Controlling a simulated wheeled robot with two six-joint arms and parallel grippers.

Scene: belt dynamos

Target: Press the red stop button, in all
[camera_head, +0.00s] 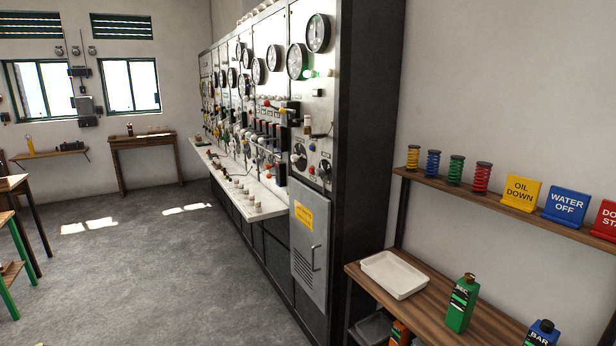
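The tall control panel (265,90) runs along the wall in the middle, with round gauges, knobs, levers and small coloured parts on its face. Several small red parts show on it, one a red knob-like spot (267,103) near the middle. They are too small to tell which, if any, is the red stop button. Neither of my grippers is in view.
A narrow white ledge (262,207) with small knobs juts from the panel. At right, a wooden shelf (480,204) holds coloured coils and signs; below, a bench holds a white tray (395,275) and a green bottle (462,303). The grey floor (150,270) left of the panel is clear.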

